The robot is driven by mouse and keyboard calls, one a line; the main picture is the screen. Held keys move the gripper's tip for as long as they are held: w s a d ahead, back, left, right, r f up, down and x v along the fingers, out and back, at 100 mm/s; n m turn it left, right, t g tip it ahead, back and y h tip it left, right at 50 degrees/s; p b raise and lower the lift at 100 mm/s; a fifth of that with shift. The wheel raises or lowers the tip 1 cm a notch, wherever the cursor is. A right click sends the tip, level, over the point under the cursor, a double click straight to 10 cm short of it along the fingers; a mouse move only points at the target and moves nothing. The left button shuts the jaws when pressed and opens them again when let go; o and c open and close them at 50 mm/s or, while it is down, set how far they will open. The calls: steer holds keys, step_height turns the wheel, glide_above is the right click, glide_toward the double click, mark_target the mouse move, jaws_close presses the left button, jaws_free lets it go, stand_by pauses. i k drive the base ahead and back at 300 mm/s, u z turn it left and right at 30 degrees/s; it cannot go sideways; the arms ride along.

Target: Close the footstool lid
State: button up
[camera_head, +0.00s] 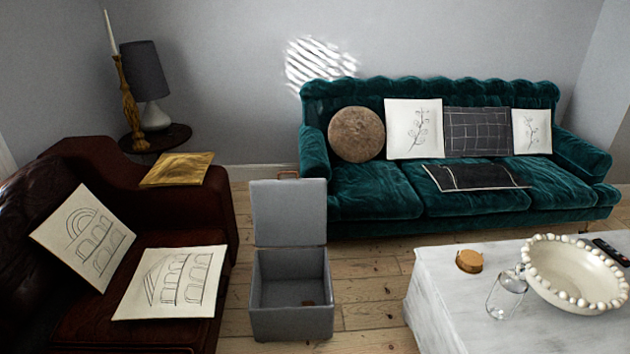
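The grey footstool (292,322) stands on the floorboards in the lower middle of the head view. It is a square box, and its inside is visible from above. Its lid (289,212) stands upright at the back edge of the box, wide open. My gripper is not in view.
A dark red leather sofa (190,205) with cushions is to the left. A white marble-look table (440,300) with a beaded bowl (575,285), glass jar and brown lid is to the right. A green velvet sofa (375,190) stands behind. Narrow floor strips flank the footstool.

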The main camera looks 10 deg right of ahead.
mark_target(286, 213)
steer(key=u, duration=0.15)
steer(key=i, duration=0.95)
steer(key=z, duration=0.1)
steer(key=k, duration=0.65)
steer(key=u, duration=0.45)
steer(key=i, duration=0.6)
steer(key=u, duration=0.2)
